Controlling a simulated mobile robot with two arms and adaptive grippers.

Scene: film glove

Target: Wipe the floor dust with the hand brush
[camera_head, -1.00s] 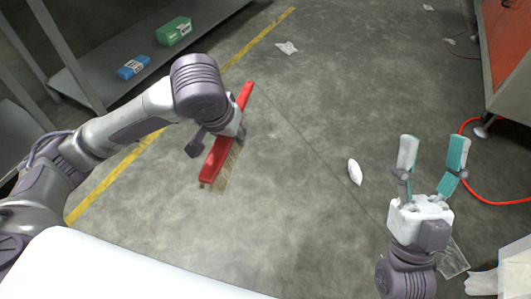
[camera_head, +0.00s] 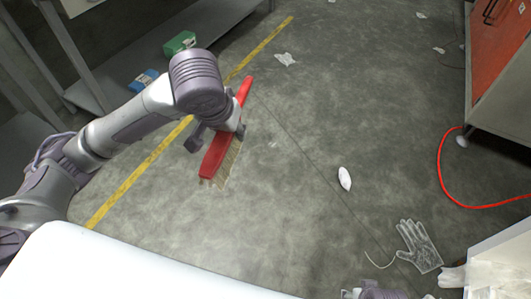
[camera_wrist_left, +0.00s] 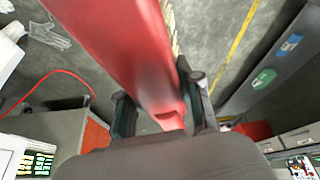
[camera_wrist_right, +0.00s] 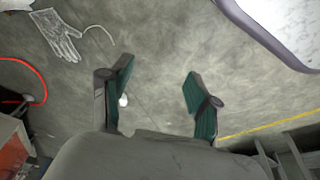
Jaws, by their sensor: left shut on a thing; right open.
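The red hand brush (camera_head: 215,157) with pale bristles is held above the floor in the head view, tilted. My left gripper (camera_head: 240,130) is shut on it; its fingers are mostly hidden there. In the left wrist view the brush (camera_wrist_left: 115,45) fills the middle, between the two fingers of the left gripper (camera_wrist_left: 160,110). My right gripper (camera_wrist_right: 155,95) is open and empty in the right wrist view. In the head view only a bit of the right arm shows at the bottom edge. The grey concrete floor (camera_head: 300,210) has darker mottled patches; I cannot tell which are dust.
A clear film glove (camera_head: 419,246) lies on the floor at the right. A white oval object (camera_head: 345,178) and a crumpled white scrap (camera_head: 285,59) lie farther in. A red hose (camera_head: 445,185) curves by the red cabinet (camera_head: 500,50). A shelf with a green box (camera_head: 180,43) stands left.

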